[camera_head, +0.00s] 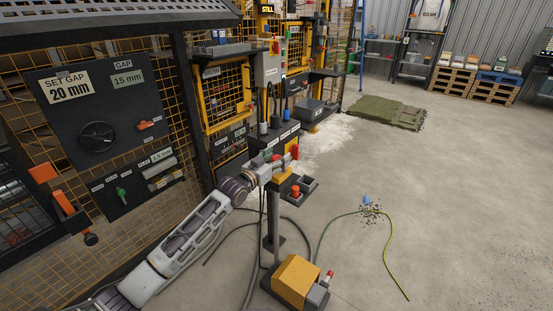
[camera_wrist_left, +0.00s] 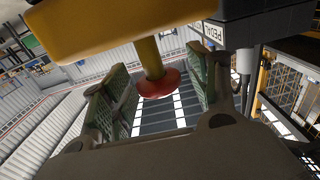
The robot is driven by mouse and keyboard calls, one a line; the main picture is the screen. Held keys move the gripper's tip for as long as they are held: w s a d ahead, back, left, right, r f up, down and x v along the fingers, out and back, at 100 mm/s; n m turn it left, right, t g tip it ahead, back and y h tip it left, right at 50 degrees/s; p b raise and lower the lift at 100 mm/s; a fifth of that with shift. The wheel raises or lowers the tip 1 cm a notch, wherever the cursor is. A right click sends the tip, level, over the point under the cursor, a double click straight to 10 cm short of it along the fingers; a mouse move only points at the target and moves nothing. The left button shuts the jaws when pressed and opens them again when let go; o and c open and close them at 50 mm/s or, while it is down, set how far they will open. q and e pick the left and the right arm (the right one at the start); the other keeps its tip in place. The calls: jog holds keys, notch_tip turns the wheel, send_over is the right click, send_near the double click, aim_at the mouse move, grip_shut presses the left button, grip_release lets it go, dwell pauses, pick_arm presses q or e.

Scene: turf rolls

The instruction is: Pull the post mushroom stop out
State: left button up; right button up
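The post mushroom stop shows in the left wrist view as a red mushroom head (camera_wrist_left: 158,84) on a yellow stem below a yellow housing (camera_wrist_left: 130,25). In the head view, the red head (camera_head: 294,151) shows just beyond my left gripper (camera_head: 281,165), with the yellow housing (camera_head: 283,178) on a grey post. In the left wrist view, my left gripper (camera_wrist_left: 160,95) is open, with one green-padded finger on each side of the red head. Gaps show between head and fingers; depth is hard to judge. My right gripper is not in view.
A dark tray with an orange-red piece (camera_head: 295,190) sits beside the post. A yellow box (camera_head: 296,281) stands on the floor at its foot. Cables and a green hose (camera_head: 388,240) lie on the floor. A mesh fence with a control panel (camera_head: 100,130) stands left. Floor at right is mostly clear.

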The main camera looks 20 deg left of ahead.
pick_arm(q)
jog(key=shift+s+f, duration=0.1)
jog(key=shift+f, duration=0.05)
jog(key=shift+s+a, duration=0.25)
jog(key=shift+s, duration=0.35)
jog(key=v, duration=1)
jog(key=shift+s, duration=0.25)
jog(key=shift+a, duration=0.1)
dwell(0.6)
